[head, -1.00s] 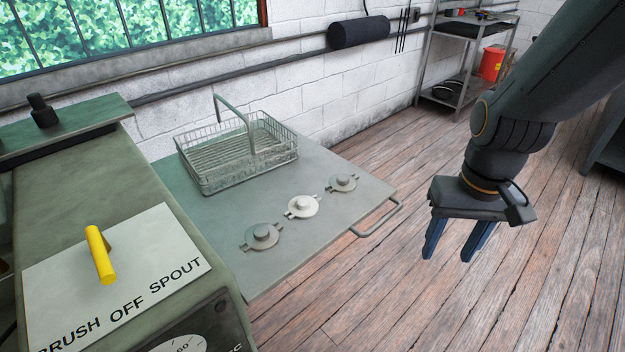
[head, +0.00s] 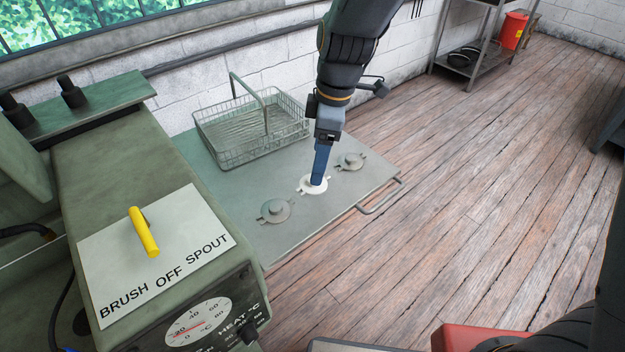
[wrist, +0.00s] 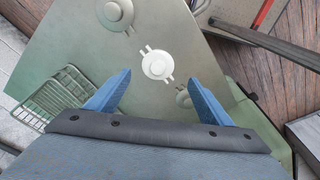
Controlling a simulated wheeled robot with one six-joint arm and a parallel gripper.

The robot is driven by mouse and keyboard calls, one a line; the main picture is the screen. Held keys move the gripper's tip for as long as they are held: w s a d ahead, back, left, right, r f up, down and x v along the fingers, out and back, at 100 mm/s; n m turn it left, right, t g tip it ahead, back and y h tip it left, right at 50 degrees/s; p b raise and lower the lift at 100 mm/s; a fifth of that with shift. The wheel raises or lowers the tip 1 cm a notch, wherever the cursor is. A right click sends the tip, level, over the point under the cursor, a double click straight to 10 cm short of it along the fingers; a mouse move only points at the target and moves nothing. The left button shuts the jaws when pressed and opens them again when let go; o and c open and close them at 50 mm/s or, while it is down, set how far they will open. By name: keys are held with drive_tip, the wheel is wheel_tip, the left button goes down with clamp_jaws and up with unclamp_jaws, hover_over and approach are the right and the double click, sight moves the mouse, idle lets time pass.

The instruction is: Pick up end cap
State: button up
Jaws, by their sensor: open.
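Three round end caps with side tabs lie in a row on a grey metal shelf. The middle one is pale and whitish (head: 312,187); it shows in the wrist view (wrist: 157,65) ahead of and between my fingers. A greyer cap (head: 275,211) lies to its left and another (head: 350,162) to its right. In the wrist view one grey cap (wrist: 115,12) is at the top and another (wrist: 184,98) is partly hidden by the right finger. My gripper (head: 318,182) points down over the pale cap, with its blue fingers (wrist: 155,92) apart and empty. Whether they touch the cap is unclear.
A wire basket (head: 222,146) with a raised handle stands at the shelf's back. A green machine (head: 110,180) with a yellow handle (head: 144,232) borders the shelf's left. A bar handle (head: 381,198) edges the right. Wooden floor lies open beyond.

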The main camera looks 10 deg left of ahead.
drive_tip(key=shift+w+a+f+p, duration=0.15)
drive_tip(key=shift+f+p, duration=0.2)
drive_tip(key=shift+f, duration=0.65)
drive_tip(key=shift+a+f+p, duration=0.2)
drive_tip(key=shift+f+p, duration=0.2)
drive_tip(key=shift+f, duration=0.65)
drive_tip(key=shift+w+a+f+p, duration=0.15)
drive_tip(key=shift+f+p, duration=0.2)
drive_tip(key=shift+f, duration=0.65)
drive_tip(key=shift+s, duration=0.1)
drive_tip(key=c, duration=1.2)
drive_tip(key=shift+r, duration=0.15)
